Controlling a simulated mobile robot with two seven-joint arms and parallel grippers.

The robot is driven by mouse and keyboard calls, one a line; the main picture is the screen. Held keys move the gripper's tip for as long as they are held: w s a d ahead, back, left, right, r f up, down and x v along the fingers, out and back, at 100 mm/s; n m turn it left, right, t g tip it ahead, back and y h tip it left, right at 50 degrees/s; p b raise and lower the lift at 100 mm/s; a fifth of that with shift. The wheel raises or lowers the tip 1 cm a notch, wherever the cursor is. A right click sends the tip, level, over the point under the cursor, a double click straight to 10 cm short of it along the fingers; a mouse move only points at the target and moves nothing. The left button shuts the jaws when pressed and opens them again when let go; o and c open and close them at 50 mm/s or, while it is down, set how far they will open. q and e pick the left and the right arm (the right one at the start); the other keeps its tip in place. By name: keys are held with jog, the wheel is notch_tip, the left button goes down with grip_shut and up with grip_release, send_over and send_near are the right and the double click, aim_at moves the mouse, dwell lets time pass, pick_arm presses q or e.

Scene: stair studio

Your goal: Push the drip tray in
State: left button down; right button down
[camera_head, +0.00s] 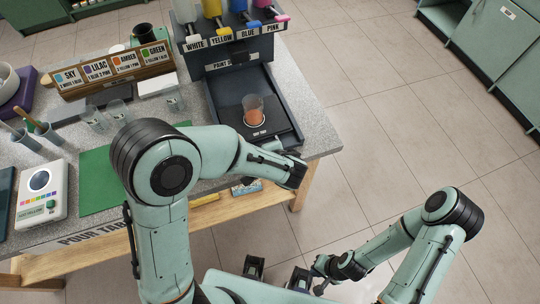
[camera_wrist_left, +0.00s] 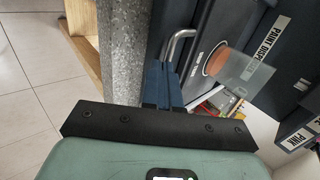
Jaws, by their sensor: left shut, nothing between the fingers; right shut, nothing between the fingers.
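The dark drip tray (camera_head: 222,117) sticks out from the front of the paint dispenser (camera_head: 238,58), above the grey table top. A clear cup (camera_head: 253,104) with orange-red contents stands on it, and the cup also shows in the wrist view (camera_wrist_left: 243,67). A bent metal handle (camera_wrist_left: 178,42) is on the tray's front. My left gripper (camera_wrist_left: 163,78) is shut and empty, its fingertips close to this handle; I cannot tell if they touch. In the head view the left arm hides part of the tray's front edge. My right gripper (camera_head: 319,274) is shut and empty, low and away from the table.
Several clear cups (camera_head: 95,119) stand on the table (camera_head: 318,118) left of the tray. A green mat (camera_head: 97,180), a white device (camera_head: 40,195) and a wooden label rack (camera_head: 115,72) are also there. Open tiled floor lies right of the table, with green cabinets (camera_head: 493,52) beyond.

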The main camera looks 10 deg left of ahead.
aim_at(255, 121)
pick_arm(q)
jog(key=shift+w, duration=0.1)
